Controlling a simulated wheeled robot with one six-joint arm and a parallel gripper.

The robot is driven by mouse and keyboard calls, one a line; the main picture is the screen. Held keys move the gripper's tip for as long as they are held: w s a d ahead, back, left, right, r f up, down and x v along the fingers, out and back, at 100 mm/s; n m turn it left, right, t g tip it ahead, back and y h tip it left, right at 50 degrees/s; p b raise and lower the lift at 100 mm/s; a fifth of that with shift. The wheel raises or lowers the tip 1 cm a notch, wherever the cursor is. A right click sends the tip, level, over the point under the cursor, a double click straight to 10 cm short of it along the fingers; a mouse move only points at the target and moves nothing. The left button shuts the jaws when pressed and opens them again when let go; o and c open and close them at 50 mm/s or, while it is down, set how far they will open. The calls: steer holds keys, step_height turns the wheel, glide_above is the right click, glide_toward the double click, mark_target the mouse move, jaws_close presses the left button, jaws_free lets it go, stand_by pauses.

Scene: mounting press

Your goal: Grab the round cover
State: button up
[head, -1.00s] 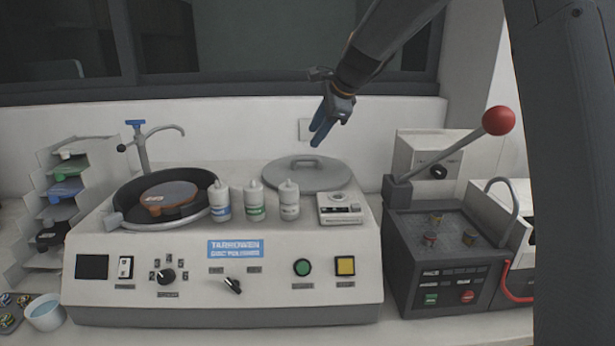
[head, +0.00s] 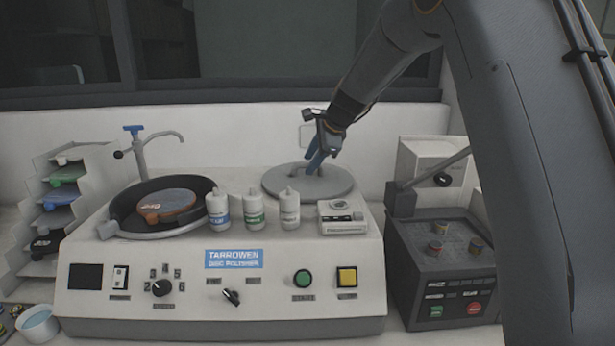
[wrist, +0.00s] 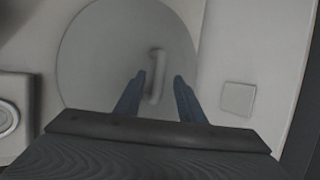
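The round cover (head: 336,185) is a flat grey disc with a raised bar handle. It lies on the back right of the disc polisher's top in the head view. In the wrist view the cover (wrist: 95,60) fills the upper middle, and its handle (wrist: 156,75) stands between the fingertips. My gripper (head: 314,167) is at the handle from above in the head view. Its blue fingers (wrist: 158,82) are spread apart in the wrist view, with gaps on both sides of the handle. Part of the handle is hidden behind the fingers in the head view.
Several white bottles (head: 254,210) and a small white device (head: 342,217) stand in front of the cover. The polishing bowl (head: 118,205) is to the left, with a tap (head: 145,155) behind. The dark press box (head: 440,265) is at right. The wall is close behind.

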steer(key=shift+w+a+f, duration=0.25)
steer(key=shift+f, duration=0.2)
jaws_close()
stand_by(1.1)
